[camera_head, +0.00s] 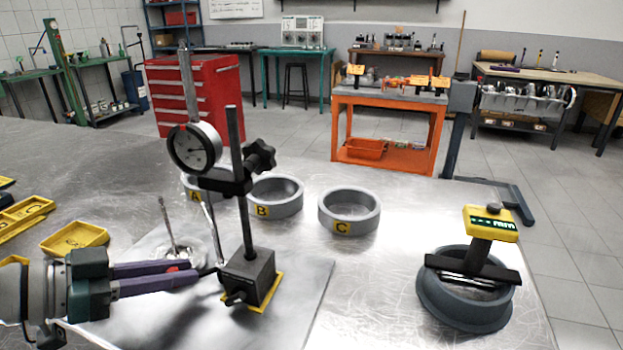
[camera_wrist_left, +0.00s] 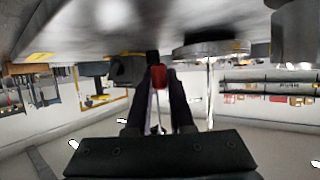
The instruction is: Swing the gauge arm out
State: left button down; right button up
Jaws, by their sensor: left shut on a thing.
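The post rises from a dark block base (camera_head: 249,275) on a yellow-edged plate. A thin bright rod (camera_head: 211,228) slopes down from the gauge arm towards the fingertips. My left gripper (camera_head: 196,273) reaches in low from the left, beside the base. Its fingers are shut on a small red piece, which also shows between the fingertips in the left wrist view (camera_wrist_left: 159,77). It looks like part of the gauge arm; its join is unclear. My right gripper is not in view.
Grey rings marked A (camera_head: 190,187), B (camera_head: 277,208) and C (camera_head: 349,220) stand behind the gauge. A larger dark ring (camera_head: 464,316) with a yellow-topped tool (camera_head: 490,224) across it stands at right. Yellow trays (camera_head: 75,238) lie at left. The metal bench is clear at centre right.

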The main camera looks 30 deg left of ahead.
pick_arm(q)
jog(key=shift+w+a+m+h+b, duration=0.15)
jog(key=shift+a+m+h+b, duration=0.1)
jog(key=shift+m+h+b, duration=0.2)
jog(key=shift+g, duration=0.3)
jog(key=c, duration=0.8)
grip_release()
jog(key=p+v, duration=0.2)
jog(key=v, duration=0.8)
jog(key=shift+p, duration=0.4)
jog(key=shift+f, duration=0.1)
